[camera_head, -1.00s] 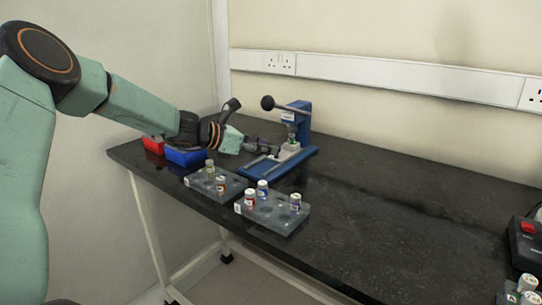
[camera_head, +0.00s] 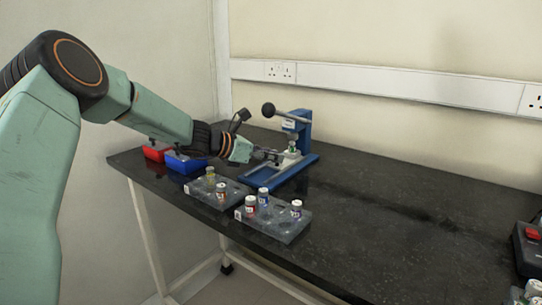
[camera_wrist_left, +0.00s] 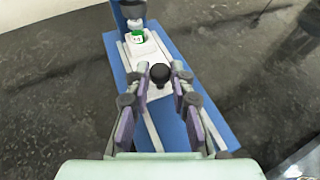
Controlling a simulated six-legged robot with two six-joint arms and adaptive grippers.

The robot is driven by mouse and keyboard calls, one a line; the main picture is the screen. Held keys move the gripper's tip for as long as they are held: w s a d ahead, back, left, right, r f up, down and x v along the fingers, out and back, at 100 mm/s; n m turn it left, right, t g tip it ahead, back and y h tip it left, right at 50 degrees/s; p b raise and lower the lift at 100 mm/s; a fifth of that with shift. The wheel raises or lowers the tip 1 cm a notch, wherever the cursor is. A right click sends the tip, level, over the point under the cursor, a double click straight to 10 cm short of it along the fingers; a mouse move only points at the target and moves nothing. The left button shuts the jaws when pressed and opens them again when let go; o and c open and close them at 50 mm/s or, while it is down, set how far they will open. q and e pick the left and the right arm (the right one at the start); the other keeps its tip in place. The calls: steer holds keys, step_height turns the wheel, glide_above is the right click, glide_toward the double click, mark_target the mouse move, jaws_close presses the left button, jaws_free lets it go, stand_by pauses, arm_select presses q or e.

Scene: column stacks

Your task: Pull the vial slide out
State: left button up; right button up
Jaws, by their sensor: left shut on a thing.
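The blue press (camera_head: 303,130) stands at the back of the dark bench, with a black ball on its lever. Its white vial slide (camera_wrist_left: 155,49) lies on the blue base between two rails. A vial with a green top (camera_wrist_left: 137,36) sits in the slide under the press head; it shows small in the head view (camera_head: 292,147). My left gripper (camera_head: 275,157) reaches in from the left at the slide's front end. In the left wrist view its fingers (camera_wrist_left: 160,82) are shut on the slide's black knob (camera_wrist_left: 159,74), one on each side. My right gripper is not in view.
Two grey vial racks (camera_head: 236,197) (camera_head: 290,229) with capped vials stand in front of the press. A blue bin (camera_head: 186,163) and a red bin (camera_head: 155,154) are at the left end. A black device (camera_head: 529,249) stands far right. The bench between is clear.

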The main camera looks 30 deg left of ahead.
arm_select(q)
steer(key=shift+r, duration=0.1)
jaws_close()
